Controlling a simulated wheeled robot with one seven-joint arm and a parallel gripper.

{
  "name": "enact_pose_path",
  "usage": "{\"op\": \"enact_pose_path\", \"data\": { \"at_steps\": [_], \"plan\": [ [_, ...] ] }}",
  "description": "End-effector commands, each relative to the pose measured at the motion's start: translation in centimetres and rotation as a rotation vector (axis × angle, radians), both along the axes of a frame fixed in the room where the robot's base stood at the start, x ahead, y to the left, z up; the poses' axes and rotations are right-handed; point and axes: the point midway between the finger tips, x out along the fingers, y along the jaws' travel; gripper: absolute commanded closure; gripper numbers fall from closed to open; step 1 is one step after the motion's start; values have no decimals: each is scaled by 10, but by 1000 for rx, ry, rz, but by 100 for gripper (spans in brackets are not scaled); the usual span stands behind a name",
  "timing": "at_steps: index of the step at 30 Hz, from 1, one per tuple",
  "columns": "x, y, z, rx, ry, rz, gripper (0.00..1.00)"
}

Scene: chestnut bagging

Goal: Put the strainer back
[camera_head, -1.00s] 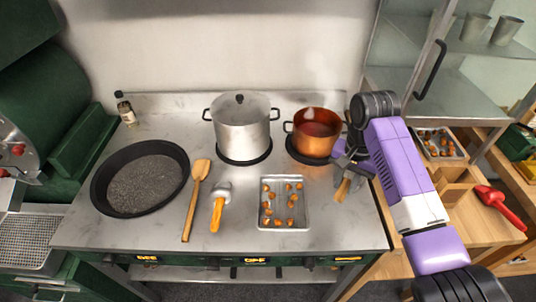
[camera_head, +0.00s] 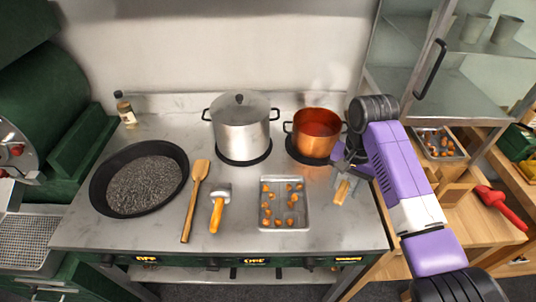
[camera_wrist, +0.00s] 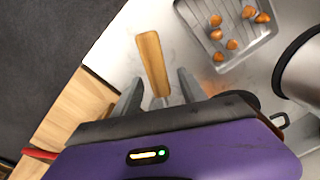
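A wooden handle (camera_head: 341,190), which looks like the strainer's, is at the right side of the counter, in front of the copper pot. In the wrist view the handle (camera_wrist: 152,62) points up, with a thin metal neck at its lower end. My gripper (camera_wrist: 158,88) is open, with one finger on each side of the neck and visible gaps between. In the head view my gripper (camera_head: 350,172) is over the handle's far end. The rest of the tool is hidden by my gripper, so I cannot tell whether it touches the counter.
The copper pot (camera_head: 318,146) stands just behind and left of my gripper. A steel pot (camera_head: 242,138) is left of it. A metal tray (camera_head: 306,222) of chestnuts lies left of the handle. A spatula (camera_head: 187,222), a hammer-like tool (camera_head: 217,215) and a black pan (camera_head: 182,160) are further left.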

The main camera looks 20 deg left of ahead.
Motion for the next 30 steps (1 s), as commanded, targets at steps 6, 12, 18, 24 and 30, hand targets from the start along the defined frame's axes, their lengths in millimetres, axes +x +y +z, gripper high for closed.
{"op": "enact_pose_path", "data": {
  "at_steps": [6,12,18,24,30],
  "plan": [
    [-1,0,-1,-1,2,0,51],
    [0,0,12,2,-1,0,51],
    [-1,0,45,1,-3,0,51],
    [-2,-1,72,0,-2,-1,51],
    [-3,-1,78,-1,0,0,51]
  ]
}}
